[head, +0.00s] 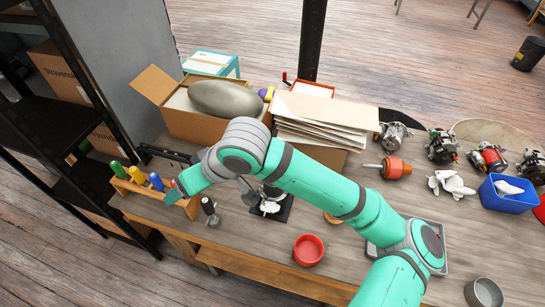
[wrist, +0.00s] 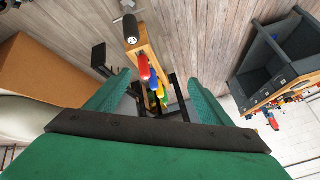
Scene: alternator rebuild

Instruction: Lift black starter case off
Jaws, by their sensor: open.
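My gripper (head: 174,193) is at the left end of the bench, beside a wooden rack (head: 130,187) of coloured screwdriver handles. In the wrist view my gripper (wrist: 160,88) is open, with nothing between its teal fingers; the rack (wrist: 146,42) shows beyond them. No part is clearly a black starter case. One candidate is a dark part with pale metal on a black square base (head: 284,212), right of my gripper and partly hidden by my arm. Another is a black-topped upright piece (head: 208,205) with a metal foot, close to my gripper.
An open cardboard box (head: 188,125) holds a grey rounded object (head: 225,98). Flat cardboard (head: 325,112) lies stacked to its right. A red bowl (head: 308,250) sits near the front edge. Alternator parts and a blue bin (head: 508,202) are at right. Black shelving (head: 62,185) stands at left.

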